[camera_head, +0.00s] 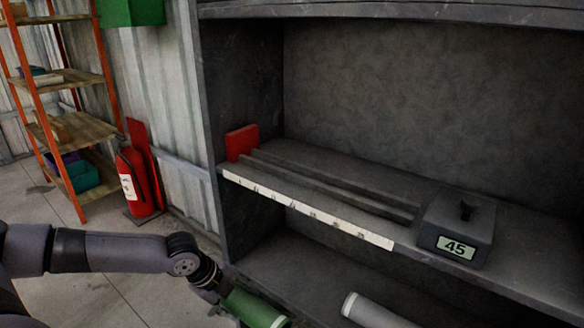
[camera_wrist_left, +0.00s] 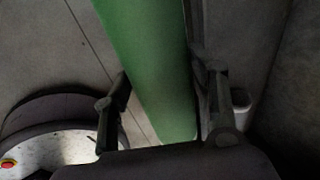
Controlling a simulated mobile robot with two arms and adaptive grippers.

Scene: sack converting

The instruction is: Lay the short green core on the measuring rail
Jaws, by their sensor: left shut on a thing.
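The green core (camera_head: 254,308) is at the bottom of the head view, in front of the shelf unit and below the rail. My left gripper (camera_head: 222,292) comes in from the left and is shut on it. In the left wrist view the green core (camera_wrist_left: 150,65) runs between the two fingers of my left gripper (camera_wrist_left: 158,105). The measuring rail (camera_head: 330,187) lies empty on the shelf, with a white scale strip (camera_head: 305,208) along its front and a red end stop (camera_head: 241,142) at its left end. My right gripper is not in view.
A dark block (camera_head: 457,228) with a display reading 45 sits at the rail's right end. A grey-white tube (camera_head: 375,312) lies on the lower level. The shelf's left side wall (camera_head: 238,85) and upper board (camera_head: 400,12) bound the opening. A red extinguisher (camera_head: 139,180) stands left.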

